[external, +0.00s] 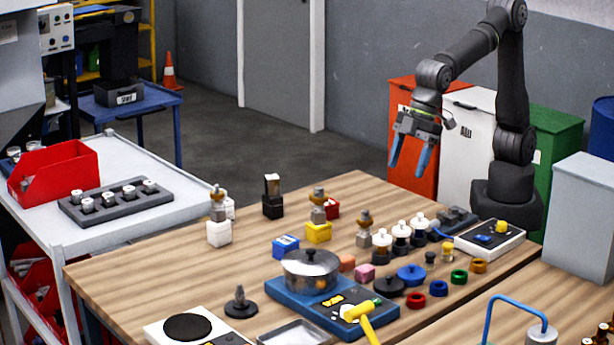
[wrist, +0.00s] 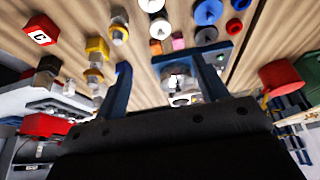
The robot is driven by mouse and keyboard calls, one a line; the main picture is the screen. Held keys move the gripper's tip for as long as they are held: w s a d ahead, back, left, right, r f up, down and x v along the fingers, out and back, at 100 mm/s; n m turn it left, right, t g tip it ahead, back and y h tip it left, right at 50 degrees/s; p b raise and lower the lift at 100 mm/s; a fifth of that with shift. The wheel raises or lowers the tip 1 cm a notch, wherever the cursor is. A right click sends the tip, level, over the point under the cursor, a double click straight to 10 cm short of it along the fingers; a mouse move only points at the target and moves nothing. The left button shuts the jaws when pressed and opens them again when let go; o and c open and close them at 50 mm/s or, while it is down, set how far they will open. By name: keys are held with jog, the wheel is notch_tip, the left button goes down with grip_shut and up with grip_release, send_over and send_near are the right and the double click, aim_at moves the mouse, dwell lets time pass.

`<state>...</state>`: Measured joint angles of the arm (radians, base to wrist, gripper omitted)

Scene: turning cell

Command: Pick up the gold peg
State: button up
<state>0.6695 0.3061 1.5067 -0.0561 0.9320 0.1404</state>
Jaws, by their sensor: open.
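A small gold-coloured peg (external: 447,252) stands on the table in the external view, right of the white-topped pieces and just behind the coloured rings. A similar peg with a dark body (external: 430,259) stands at its left. I cannot tell the gold peg clearly in the wrist view. My gripper (external: 408,170) hangs in the air above the far side of the table, its blue fingers pointing down and spread apart with nothing between them. In the wrist view the two fingers of my gripper (wrist: 160,62) are also apart and empty.
Several rings, including a red ring (external: 415,300) and a green ring (external: 458,276), lie near the pegs. A steel pot (external: 310,270) stands on a blue base. A yellow hammer (external: 362,315) lies in front.

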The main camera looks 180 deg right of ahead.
aim_at(383, 230)
jog(key=w+a+n+g+h, duration=0.1)
jog(key=w+n+g, duration=0.3)
jog(key=n, duration=2.3)
jog(key=shift+t, duration=0.4)
jog(key=x, duration=0.5)
jog(key=w+x, duration=0.1)
jog(key=x, duration=1)
jog(key=shift+w+d+f, duration=0.2)
jog(key=shift+d+f, duration=0.1)
jog(key=shift+d, duration=0.05)
jog(key=shift+r, duration=0.15)
jog(key=c, duration=1.2)
